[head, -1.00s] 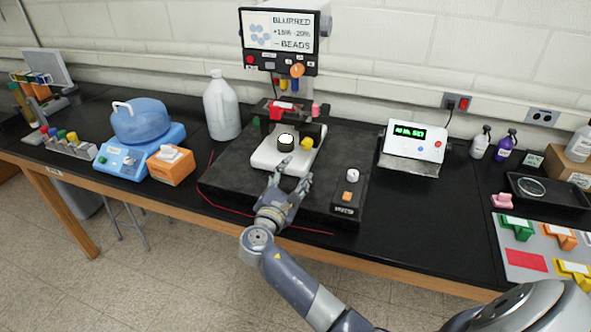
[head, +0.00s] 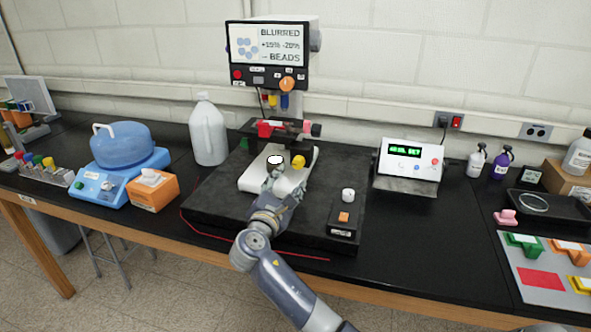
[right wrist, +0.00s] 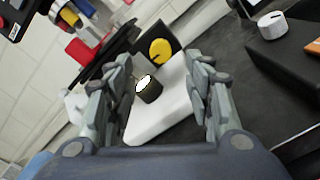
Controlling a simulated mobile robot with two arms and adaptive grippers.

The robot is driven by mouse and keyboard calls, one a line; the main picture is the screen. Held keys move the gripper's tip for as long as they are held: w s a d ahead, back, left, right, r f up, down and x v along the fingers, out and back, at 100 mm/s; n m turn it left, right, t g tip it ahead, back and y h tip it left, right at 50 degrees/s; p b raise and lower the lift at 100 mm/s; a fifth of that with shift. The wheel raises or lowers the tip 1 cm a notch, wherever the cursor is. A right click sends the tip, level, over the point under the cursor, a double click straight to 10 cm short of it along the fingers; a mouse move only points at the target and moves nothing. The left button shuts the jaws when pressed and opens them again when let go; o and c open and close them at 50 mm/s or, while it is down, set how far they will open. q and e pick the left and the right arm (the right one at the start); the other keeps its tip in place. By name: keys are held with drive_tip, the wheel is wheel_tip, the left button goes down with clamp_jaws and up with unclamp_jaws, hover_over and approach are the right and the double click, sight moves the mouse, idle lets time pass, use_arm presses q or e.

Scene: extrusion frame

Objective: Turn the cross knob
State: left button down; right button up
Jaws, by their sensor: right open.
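No knob with a clear cross shape can be made out. A yellow round knob (head: 299,157) with a dark mark sits at the far end of a white plate (head: 256,178); it also shows in the right wrist view (right wrist: 160,50). A dark cylinder (right wrist: 149,91) with a bright white top (head: 275,159) stands on the plate. My right gripper (head: 284,178) is open over the near part of the plate. In the right wrist view, its fingers (right wrist: 161,85) flank the cylinder, with nothing visibly gripped. My left gripper is out of view.
A black box with a white knob (head: 348,194) and orange button (head: 344,216) lies to the right on the black platform (head: 215,205). A monitor (head: 268,54) hangs behind. A white jug (head: 208,135) stands left, a green-display device (head: 409,160) right.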

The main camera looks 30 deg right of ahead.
sight(297, 166)
drive_tip(key=p+x, duration=0.1)
drive_tip(key=x, duration=0.7)
drive_tip(key=shift+w+d+f, duration=0.15)
drive_tip(key=shift+w+d, duration=0.05)
drive_tip(key=shift+c, duration=0.6)
drive_tip(key=c, duration=1)
